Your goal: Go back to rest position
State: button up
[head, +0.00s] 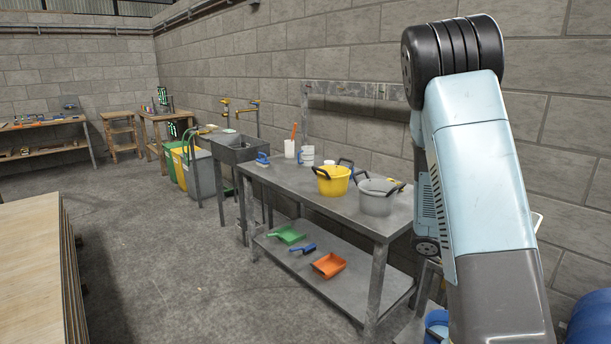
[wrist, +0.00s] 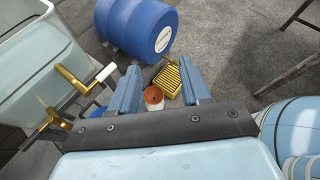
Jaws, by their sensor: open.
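My arm rises on the right of the head view, in front of the block wall, with its upper links raised and bent. My gripper is hidden in the head view. In the wrist view my gripper (wrist: 160,66) is open, its two blue fingers apart. Nothing is held between them. Beyond the fingers, lower down, are a small white and orange container (wrist: 153,98) and a yellow ridged object (wrist: 170,78) near the floor.
A metal table (head: 345,208) holds a yellow bucket (head: 332,182) and a grey pot (head: 377,202). A veneer stack (head: 30,255) stands at left, with clear floor (head: 170,260) between. A blue barrel (wrist: 130,28) and brass taps (wrist: 70,78) show in the wrist view.

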jog(key=s+a+r+m+t+y, duration=0.2)
jog(key=s+a+r+m+y, duration=0.2)
jog(key=s+a+r+m, duration=0.1)
jog(key=s+a+r+m+t+y, duration=0.3)
jog(key=s+a+r+m, duration=0.3)
jog(key=a+r, duration=0.4)
jog(key=s+a+r+m+t+y, duration=0.3)
jog(key=s+a+r+m+y, duration=0.2)
jog(key=a+r, duration=0.3)
jog(key=s+a+m, duration=0.1)
jog(key=a, duration=0.2)
jog(key=shift+a+m, duration=0.2)
jog(key=shift+m, duration=0.1)
jog(key=shift+s, duration=0.1)
dwell(1.1)
